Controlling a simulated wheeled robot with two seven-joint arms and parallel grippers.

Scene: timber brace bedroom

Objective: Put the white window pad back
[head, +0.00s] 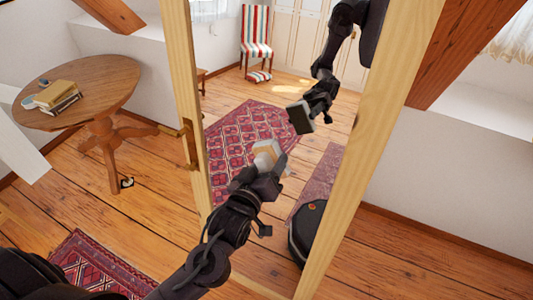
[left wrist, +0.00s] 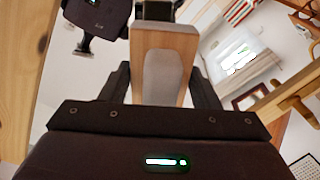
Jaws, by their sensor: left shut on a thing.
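My left gripper (head: 268,172) is shut on the white window pad (head: 266,150), a small block with pale and wood-coloured faces. It is held up in front of a tall mirror, clear of the floor. In the left wrist view, the white window pad (left wrist: 165,70) stands between the fingers, with a wooden face and a whitish-grey oval patch. Its gripped sides are hidden by the fingers of my left gripper (left wrist: 165,85). The dark arm in the glass, with a block at its tip, looks like my own reflection. My right gripper is not in view.
The wooden mirror frame (head: 370,140) stands close around my left forearm. A round wooden table (head: 108,78) at left holds books (head: 57,97) and small items, with free top at its right. A red rug (head: 88,268) lies at lower left. The glass reflects a striped chair.

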